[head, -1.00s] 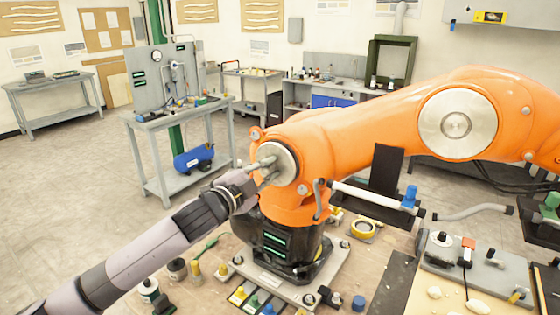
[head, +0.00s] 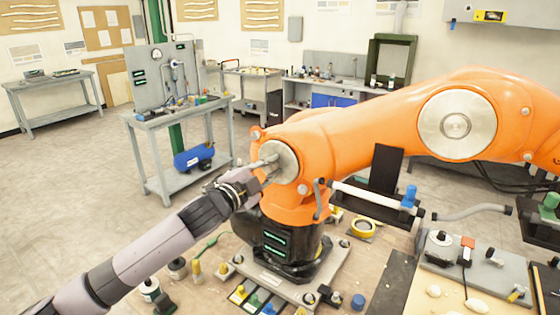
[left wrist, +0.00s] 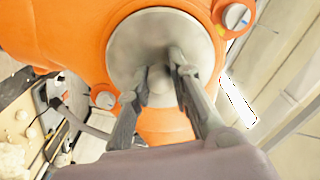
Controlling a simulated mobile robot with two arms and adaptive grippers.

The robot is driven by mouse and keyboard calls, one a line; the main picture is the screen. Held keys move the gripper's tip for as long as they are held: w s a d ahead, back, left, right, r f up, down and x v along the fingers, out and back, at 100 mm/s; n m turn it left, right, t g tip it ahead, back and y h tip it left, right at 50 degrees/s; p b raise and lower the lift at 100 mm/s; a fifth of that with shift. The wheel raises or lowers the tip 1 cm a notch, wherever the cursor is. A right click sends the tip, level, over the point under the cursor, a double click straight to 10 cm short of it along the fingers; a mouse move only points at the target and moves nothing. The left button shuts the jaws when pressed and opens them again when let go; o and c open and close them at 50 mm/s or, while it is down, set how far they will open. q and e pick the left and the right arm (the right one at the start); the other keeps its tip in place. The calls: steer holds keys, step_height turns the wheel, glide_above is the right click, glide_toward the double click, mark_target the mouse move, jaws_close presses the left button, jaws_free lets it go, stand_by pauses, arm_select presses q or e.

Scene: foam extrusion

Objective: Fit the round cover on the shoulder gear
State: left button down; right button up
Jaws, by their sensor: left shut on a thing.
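The round cover (head: 286,154) is a plain silver-grey disc. It is at the shoulder of the orange robot arm (head: 330,145), on the side facing my left arm. In the left wrist view the cover (left wrist: 135,38) is face-on against the orange housing, with a raised middle part between my fingers. My left gripper (head: 268,168) is shut on the cover at that middle part. The shoulder gear is not visible behind the cover. I cannot tell whether the cover sits flush or stands slightly off. My right gripper is not in view.
The orange arm stands on a black base (head: 285,245) on the workbench. A grey plate (head: 470,262) with fittings is at the right. The floor at left is clear.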

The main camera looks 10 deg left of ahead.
arm_select(q)
steer(key=shift+w+d, duration=0.15)
steer(key=shift+w, duration=0.35)
stand_by(0.7)
steer(key=c, duration=1.4)
jaws_free()
steer(key=shift+o, duration=0.2)
